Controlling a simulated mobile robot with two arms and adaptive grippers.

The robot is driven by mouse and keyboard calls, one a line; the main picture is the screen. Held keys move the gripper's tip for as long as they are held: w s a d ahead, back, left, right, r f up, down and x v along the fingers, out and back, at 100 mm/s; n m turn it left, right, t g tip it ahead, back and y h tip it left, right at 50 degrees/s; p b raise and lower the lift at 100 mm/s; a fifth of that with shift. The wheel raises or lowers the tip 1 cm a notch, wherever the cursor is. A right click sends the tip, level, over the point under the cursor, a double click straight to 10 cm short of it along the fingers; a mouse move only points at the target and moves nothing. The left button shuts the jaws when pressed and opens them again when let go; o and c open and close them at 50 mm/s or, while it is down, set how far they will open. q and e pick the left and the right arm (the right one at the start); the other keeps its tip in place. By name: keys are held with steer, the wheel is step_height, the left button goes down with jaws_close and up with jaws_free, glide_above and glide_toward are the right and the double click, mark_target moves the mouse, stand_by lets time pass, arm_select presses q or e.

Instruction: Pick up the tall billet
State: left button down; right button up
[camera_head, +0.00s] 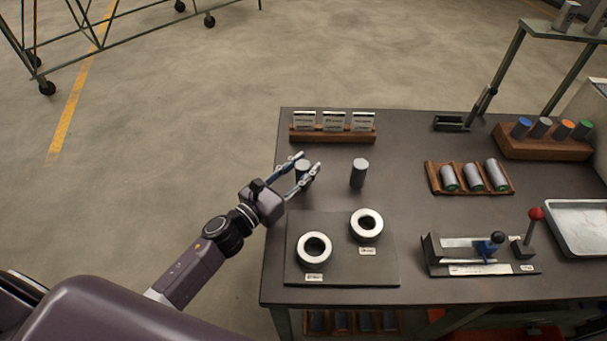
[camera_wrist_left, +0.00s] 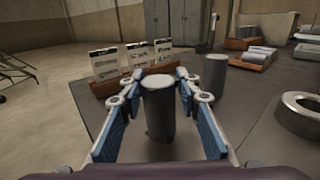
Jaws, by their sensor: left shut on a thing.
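Two dark grey upright cylindrical billets stand on the near-left part of the dark table. My left gripper (camera_head: 309,160) has its fingers on both sides of the left billet (camera_head: 303,167) and is shut on it. In the left wrist view this billet (camera_wrist_left: 159,108) stands upright between the blue finger pads, its lighter top showing. The other billet (camera_head: 359,173) stands free to the right; it also shows in the left wrist view (camera_wrist_left: 215,73). I cannot tell for sure which billet is taller. My right gripper is not in view.
A wooden holder with white cards (camera_head: 332,134) stands behind the billets. A dark plate (camera_head: 340,272) with two pale rings lies in front. A wooden rack of cylinders (camera_head: 470,190) and a clamp fixture (camera_head: 480,262) are to the right. The table's left edge is close to my gripper.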

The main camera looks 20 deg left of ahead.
arm_select(q)
steer(key=shift+r, duration=0.25)
